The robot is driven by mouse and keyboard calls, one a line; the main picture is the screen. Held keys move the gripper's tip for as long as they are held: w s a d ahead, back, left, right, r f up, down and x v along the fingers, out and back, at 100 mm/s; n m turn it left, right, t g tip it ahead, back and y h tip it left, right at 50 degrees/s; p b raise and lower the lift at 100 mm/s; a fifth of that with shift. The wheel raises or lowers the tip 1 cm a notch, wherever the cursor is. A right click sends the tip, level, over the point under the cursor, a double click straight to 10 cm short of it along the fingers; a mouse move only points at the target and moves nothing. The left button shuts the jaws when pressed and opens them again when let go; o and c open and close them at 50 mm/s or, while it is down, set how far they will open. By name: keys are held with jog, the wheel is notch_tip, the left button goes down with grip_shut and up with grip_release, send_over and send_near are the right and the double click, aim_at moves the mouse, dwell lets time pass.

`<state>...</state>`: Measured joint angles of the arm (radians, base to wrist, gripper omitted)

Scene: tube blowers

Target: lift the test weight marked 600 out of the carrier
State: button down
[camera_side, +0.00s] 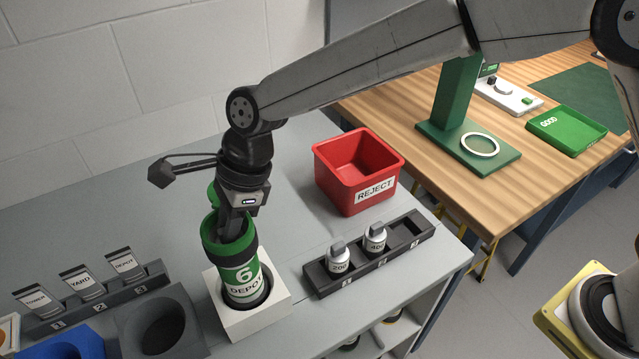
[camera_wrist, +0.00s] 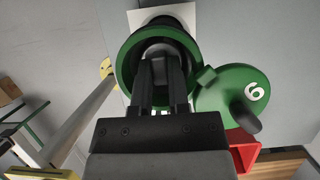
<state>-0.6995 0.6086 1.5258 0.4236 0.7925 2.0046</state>
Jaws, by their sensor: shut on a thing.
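The carrier (camera_side: 238,262) is a green cylinder marked 6 and DEPOT with dark bands, upright in a white square holder (camera_side: 262,322). Its green lid (camera_wrist: 225,92), marked 6, is swung open to one side. My gripper (camera_side: 232,226) reaches down into the carrier's open mouth. In the wrist view its fingers (camera_wrist: 160,62) are shut on the grey top of the test weight (camera_wrist: 159,48) inside the carrier. The weight's marking is hidden, and the carrier wall hides it in the side view.
A dark rack (camera_side: 322,284) holds weights marked 200 (camera_side: 339,260) and 400 (camera_side: 375,240); its third slot is empty. A red REJECT bin (camera_side: 341,188) stands behind it. Label cards (camera_side: 80,284) and a dark round socket (camera_side: 163,335) are at left.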

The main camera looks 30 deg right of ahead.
jog(key=shift+r, duration=0.15)
notch_tip(320, 180, up, 18)
dwell(0.7)
jog(key=shift+r, duration=0.1)
dwell(0.6)
notch_tip(320, 180, up, 11)
jog(key=shift+f, duration=0.2)
dwell(1.5)
dwell(0.4)
